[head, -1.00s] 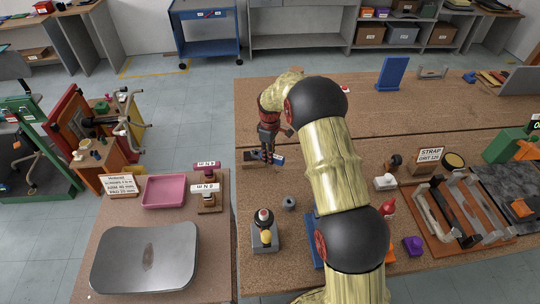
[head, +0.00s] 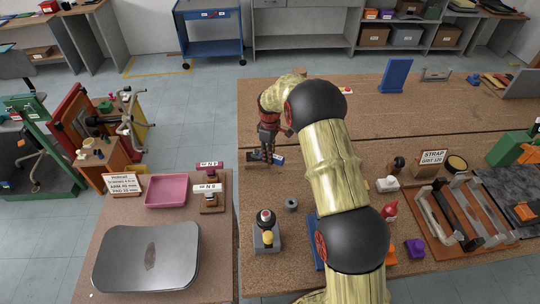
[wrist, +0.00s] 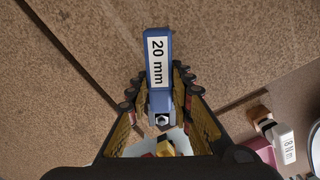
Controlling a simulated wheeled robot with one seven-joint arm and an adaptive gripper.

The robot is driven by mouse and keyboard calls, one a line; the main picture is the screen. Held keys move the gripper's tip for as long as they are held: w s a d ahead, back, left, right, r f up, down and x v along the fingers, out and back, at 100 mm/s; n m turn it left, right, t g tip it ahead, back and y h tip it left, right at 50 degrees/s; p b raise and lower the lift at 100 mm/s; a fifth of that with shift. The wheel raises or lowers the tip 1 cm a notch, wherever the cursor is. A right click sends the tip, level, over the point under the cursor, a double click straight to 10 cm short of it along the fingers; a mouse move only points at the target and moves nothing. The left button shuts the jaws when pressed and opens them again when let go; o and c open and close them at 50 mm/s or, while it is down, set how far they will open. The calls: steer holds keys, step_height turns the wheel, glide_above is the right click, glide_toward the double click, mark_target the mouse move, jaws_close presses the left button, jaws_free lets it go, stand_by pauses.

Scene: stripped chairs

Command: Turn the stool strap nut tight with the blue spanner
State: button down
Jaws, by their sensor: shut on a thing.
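My gripper (head: 268,152) is low over the left part of the large brown table. It is shut on the blue spanner (head: 279,159), mostly hidden by the fingers in the head view. In the wrist view the blue spanner (wrist: 159,65) sticks out beyond the fingertips (wrist: 160,85), its "20 mm" label facing the camera. A grey metal part with a bright hexagonal spot (wrist: 162,119) shows between the fingers at its near end. I cannot make out the stool strap nut for certain in either view.
A smaller table holds a pink tray (head: 166,191), labelled blocks (head: 208,188) and a grey seat-like pan (head: 146,256). A red and green rig (head: 72,130) stands at far left. My arm crosses the large table; a strap rack (head: 452,215) stands right. The table's far middle is fairly clear.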

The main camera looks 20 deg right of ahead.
stand_by(0.4)
steer(key=shift+s+a+m, duration=0.4)
steer(key=shift+a+m, duration=0.1)
steer(key=shift+m, duration=0.7)
steer(key=shift+a, duration=0.1)
steer(key=shift+s+a+m+p, duration=0.1)
steer(key=shift+s+m+p, duration=0.05)
steer(key=shift+m+p, duration=0.2)
steer(key=shift+s+a+m, duration=0.25)
steer(key=shift+a+m, duration=0.15)
steer(key=shift+m, duration=0.55)
steer(key=shift+a, duration=0.1)
steer(key=shift+s+a+m, duration=0.15)
steer(key=shift+a+m, duration=0.3)
steer(key=shift+m, duration=0.45)
steer(key=shift+a+m, duration=0.15)
steer(key=shift+m, duration=0.15)
